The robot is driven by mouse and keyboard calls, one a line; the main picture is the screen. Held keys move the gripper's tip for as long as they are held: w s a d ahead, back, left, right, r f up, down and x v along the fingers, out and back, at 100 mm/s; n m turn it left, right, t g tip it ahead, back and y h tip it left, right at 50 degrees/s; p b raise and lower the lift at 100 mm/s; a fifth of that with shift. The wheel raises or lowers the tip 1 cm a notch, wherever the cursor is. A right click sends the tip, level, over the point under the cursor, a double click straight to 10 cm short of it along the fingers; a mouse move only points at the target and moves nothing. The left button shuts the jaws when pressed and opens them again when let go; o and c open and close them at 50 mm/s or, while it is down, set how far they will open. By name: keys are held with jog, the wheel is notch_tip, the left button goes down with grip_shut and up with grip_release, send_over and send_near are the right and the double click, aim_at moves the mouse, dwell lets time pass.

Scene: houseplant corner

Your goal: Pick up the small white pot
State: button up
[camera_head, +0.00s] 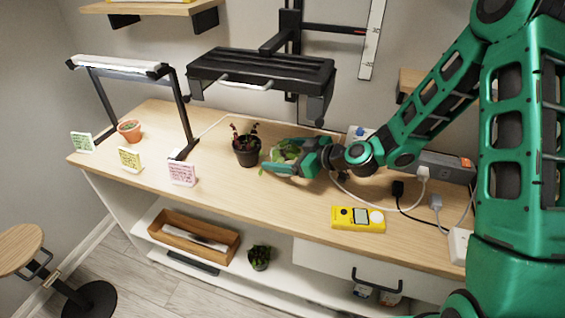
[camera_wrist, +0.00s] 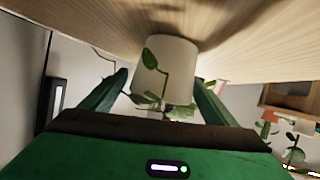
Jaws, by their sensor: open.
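The small white pot (camera_wrist: 178,55) shows in the wrist view, where the picture is turned over and the wooden tabletop is at the top. A trailing green plant (camera_wrist: 152,70) hangs over the pot's side. My gripper (camera_wrist: 165,88) is open, with one dark green finger on each side of the pot. I cannot tell whether the fingers touch it. In the head view my gripper (camera_head: 290,164) is low over the table around the leafy plant (camera_head: 284,153), and it hides most of the pot.
A dark pot with a reddish plant (camera_head: 246,150) stands close left of my gripper. A yellow meter (camera_head: 358,218) lies front right, with cables and plugs (camera_head: 398,188) behind it. A black lamp fixture (camera_head: 262,72) hangs above. A terracotta pot (camera_head: 129,131) and cards (camera_head: 181,172) are further left.

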jog(key=x, duration=0.2)
jog(key=shift+w+a+f, duration=0.15)
jog(key=shift+a, duration=0.2)
jog(key=c, duration=1.3)
jog(key=shift+o, duration=0.2)
